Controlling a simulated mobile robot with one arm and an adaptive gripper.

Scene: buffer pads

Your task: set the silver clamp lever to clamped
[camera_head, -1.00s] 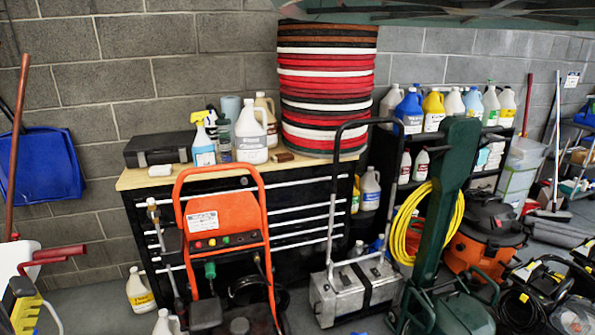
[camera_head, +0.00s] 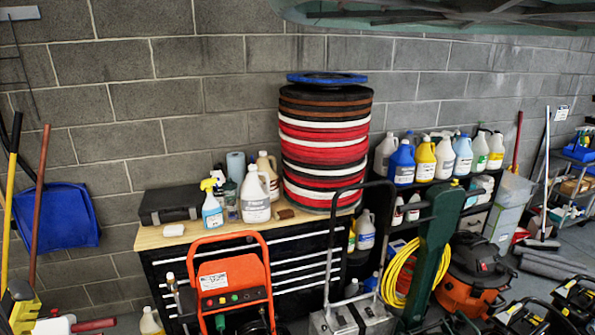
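I cannot make out a silver clamp lever in this view. A tall stack of round buffer pads (camera_head: 325,150), red, white, black and brown, stands on the wooden top of a black drawer cabinet (camera_head: 300,262). A blue disc (camera_head: 327,78) lies on top of the stack. My gripper is not in view.
An orange-framed machine (camera_head: 232,280) stands before the cabinet, with a grey metal machine (camera_head: 352,318) to its right. A green post (camera_head: 432,240) with a yellow hose (camera_head: 398,270) and an orange-black vacuum (camera_head: 474,275) crowd the right. Bottles (camera_head: 402,165) line a shelf behind.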

